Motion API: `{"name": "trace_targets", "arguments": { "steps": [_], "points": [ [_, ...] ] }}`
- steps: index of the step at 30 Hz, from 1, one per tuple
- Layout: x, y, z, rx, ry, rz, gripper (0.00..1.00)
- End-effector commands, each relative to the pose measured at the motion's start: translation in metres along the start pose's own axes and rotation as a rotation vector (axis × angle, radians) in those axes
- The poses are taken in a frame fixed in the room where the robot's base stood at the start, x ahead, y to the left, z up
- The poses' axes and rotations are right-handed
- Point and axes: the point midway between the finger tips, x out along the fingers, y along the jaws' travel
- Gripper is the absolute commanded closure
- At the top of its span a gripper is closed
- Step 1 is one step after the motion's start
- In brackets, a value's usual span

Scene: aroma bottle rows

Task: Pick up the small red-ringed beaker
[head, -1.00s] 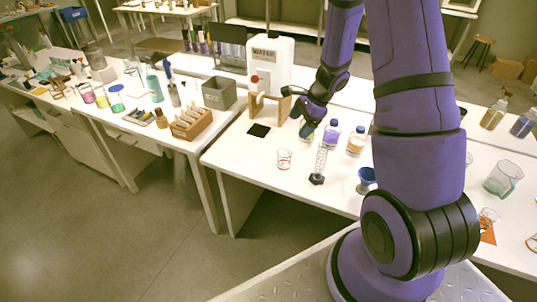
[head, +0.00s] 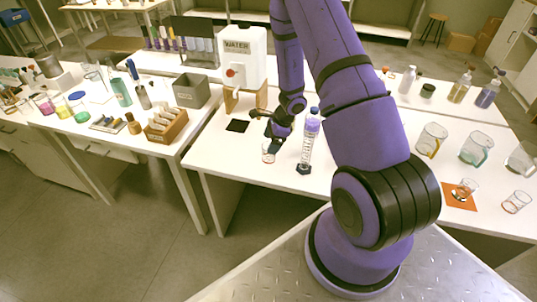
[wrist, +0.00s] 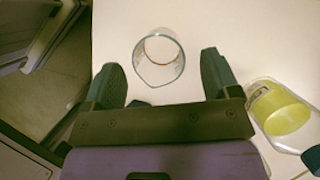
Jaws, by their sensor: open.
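A small clear beaker (head: 267,156) with a reddish ring stands upright near the front edge of the white bench in the head view, partly hidden by my gripper (head: 276,141). In the wrist view the beaker (wrist: 160,76) lies ahead, across the gap between the fingertips. My gripper (wrist: 162,66) is open and empty there, with one dark finger to each side of the beaker. I cannot tell whether a finger touches it, and the exact height of the fingers is unclear.
A glass container with yellow-green liquid (wrist: 281,110) is close to the right finger. A tall graduated cylinder (head: 306,152) stands right of the beaker. A black pad (head: 237,126) and a white water dispenser (head: 244,62) are behind. Another small beaker (head: 516,202) stands far right.

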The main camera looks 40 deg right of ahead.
Motion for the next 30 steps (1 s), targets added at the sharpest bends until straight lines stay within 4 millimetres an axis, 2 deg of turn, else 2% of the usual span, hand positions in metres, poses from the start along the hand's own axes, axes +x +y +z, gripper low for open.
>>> {"name": "trace_targets", "arguments": {
  "steps": [10,20,27,30],
  "points": [
    [0.043,0.002,-0.003,-0.001,0.001,0.001,0.18],
    [0.048,0.001,-0.002,-0.001,0.000,-0.001,0.18],
    [0.048,0.001,-0.002,0.000,0.000,-0.001,0.72],
    [0.048,0.001,-0.002,0.000,0.000,-0.001,0.72]
  ]
}}
